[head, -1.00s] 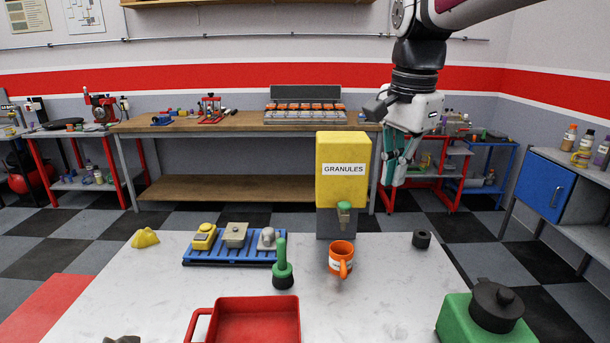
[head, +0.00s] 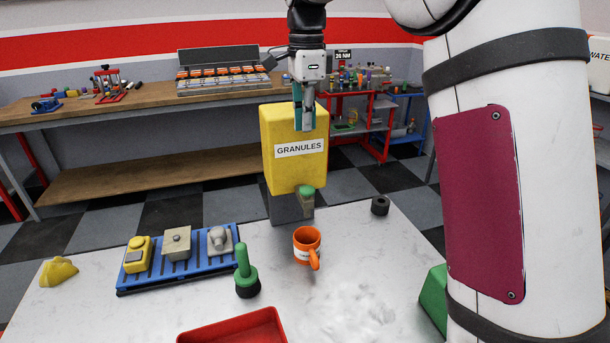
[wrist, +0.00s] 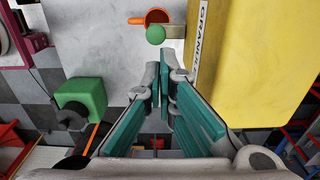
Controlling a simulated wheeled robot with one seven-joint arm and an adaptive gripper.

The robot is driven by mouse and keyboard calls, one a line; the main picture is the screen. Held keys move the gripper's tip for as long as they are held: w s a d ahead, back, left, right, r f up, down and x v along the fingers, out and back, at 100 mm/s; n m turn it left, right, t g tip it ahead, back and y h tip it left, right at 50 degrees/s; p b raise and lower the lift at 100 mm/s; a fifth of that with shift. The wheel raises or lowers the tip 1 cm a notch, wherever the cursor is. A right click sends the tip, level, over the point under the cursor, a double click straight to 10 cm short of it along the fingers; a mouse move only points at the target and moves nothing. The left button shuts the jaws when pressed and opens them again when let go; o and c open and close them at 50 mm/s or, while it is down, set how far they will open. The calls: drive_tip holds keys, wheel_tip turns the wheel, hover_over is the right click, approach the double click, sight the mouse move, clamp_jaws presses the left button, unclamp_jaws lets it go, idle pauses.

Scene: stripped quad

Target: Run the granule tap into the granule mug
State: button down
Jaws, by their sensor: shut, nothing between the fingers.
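The yellow granule dispenser (head: 290,170), labelled GRANULES, stands at the back of the white table on a grey stand. Its tap has a green knob (head: 306,191) above a short olive spout (head: 307,209). The orange granule mug (head: 304,240) stands upright on the table below the spout, its handle towards me; its inside is hard to make out. My gripper (head: 304,125) is shut and empty, pointing down by the upper part of the dispenser. In the wrist view my fingertips (wrist: 165,75) are beside the yellow body, apart from the green knob (wrist: 155,34) and mug (wrist: 157,16).
A blue rack (head: 180,263) with several small objects, a green-handled tool (head: 245,278) and a red tray (head: 235,328) lie left of and in front of the mug. A black ring (head: 380,205) sits at the right. A green block (head: 433,298) is partly behind my arm.

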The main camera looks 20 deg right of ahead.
sight(306, 188)
wheel_tip(306, 188, down, 14)
drive_tip(key=shift+r+p, duration=0.1)
drive_tip(key=shift+p, duration=0.95)
drive_tip(key=shift+f+b, duration=0.35)
drive_tip(key=shift+f, duration=0.6)
drive_tip(key=shift+s+f, duration=0.1)
drive_tip(key=shift+s, duration=0.05)
idle(1.0)
